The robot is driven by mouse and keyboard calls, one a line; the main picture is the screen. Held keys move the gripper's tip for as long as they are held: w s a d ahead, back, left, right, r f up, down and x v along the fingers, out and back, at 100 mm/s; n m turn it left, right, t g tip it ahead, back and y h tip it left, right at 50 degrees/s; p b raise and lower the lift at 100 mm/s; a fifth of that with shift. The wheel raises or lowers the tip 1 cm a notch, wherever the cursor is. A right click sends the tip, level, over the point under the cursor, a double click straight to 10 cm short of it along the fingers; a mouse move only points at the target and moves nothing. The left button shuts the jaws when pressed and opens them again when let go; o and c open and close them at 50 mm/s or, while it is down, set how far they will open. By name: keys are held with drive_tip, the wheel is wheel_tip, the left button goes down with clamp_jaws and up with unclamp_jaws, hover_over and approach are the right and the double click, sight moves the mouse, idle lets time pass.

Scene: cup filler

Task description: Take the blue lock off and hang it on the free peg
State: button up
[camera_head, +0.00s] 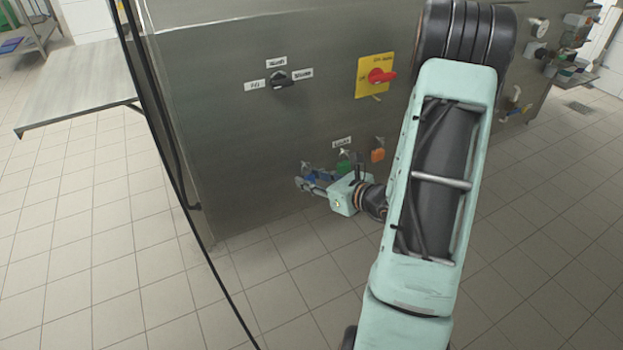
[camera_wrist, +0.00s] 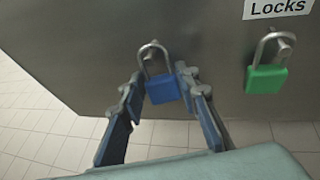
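The blue lock (camera_wrist: 162,89) hangs by its shackle on a peg on the steel panel, seen in the wrist view. In the head view it is small and partly hidden by my gripper (camera_head: 309,187). My gripper (camera_wrist: 160,82) is open, with one finger on each side of the blue lock. The right finger is very near or touching the lock; a small gap shows at the left one. A green lock (camera_wrist: 265,78) hangs on a peg to the right, under a "Locks" label (camera_wrist: 278,8). I cannot make out a free peg.
An orange lock (camera_head: 378,155) hangs right of the green one. Above are a black selector knob (camera_head: 280,79) and a red switch handle (camera_head: 381,76) on a yellow plate. A steel table (camera_head: 75,80) stands at the left. The tiled floor below is clear.

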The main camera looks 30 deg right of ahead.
drive_tip(key=o, duration=0.4)
drive_tip(key=shift+o, duration=0.2)
